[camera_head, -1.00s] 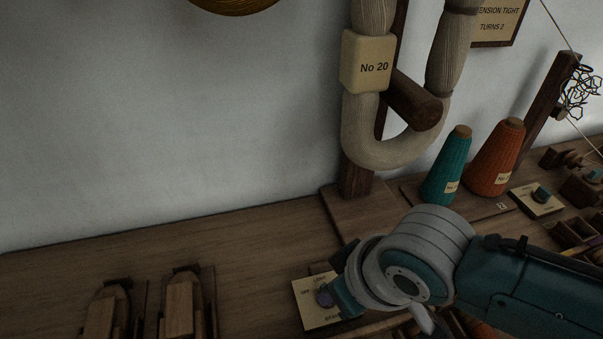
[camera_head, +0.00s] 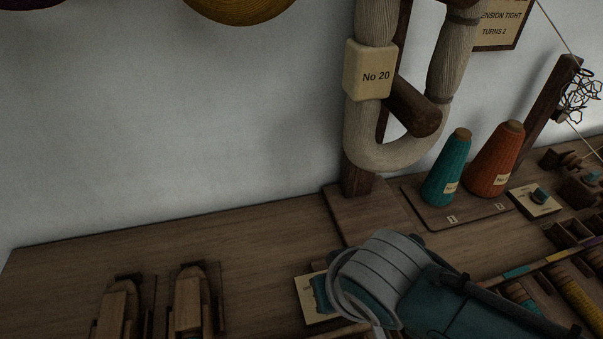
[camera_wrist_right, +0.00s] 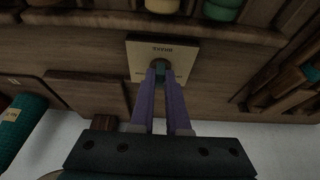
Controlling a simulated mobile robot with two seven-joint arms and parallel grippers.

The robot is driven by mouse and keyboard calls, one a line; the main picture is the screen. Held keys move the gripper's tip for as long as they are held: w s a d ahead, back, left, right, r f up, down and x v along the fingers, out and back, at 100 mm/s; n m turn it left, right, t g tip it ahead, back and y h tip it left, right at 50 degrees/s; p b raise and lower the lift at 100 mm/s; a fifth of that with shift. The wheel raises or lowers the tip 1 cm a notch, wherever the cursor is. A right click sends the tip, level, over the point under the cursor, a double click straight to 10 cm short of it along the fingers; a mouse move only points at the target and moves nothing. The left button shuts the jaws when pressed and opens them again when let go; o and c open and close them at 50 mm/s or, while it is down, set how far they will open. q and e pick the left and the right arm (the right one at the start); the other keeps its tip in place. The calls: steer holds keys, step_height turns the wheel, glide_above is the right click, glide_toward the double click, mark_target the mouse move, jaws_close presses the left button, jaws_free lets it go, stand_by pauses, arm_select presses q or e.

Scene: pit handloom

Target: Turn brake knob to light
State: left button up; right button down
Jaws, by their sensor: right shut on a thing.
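The brake plate (camera_head: 312,305) is a cream square on the wooden bench, at the lower middle of the head view, partly covered by my right arm. In the right wrist view the plate (camera_wrist_right: 135,55) shows lettering that reads upside down. The brake knob (camera_wrist_right: 160,70) is a small teal and dark piece at the plate's middle. My right gripper (camera_wrist_right: 162,82) has its purple fingers shut on the knob, whose marking I cannot read. In the head view my wrist hides the knob and fingertips. My left gripper is not in view.
Two wooden shuttle-like pieces (camera_head: 187,305) lie at the left. A teal cone (camera_head: 447,170) and an orange cone (camera_head: 495,162) stand on a board behind my arm. A hank labelled No 20 (camera_head: 369,72) hangs above. The bench (camera_head: 240,250) is bare left of the plate.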

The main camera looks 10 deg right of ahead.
steer(key=c, duration=0.9)
jaws_free()
steer(key=p+v, duration=0.6)
steer(key=v, duration=0.4)
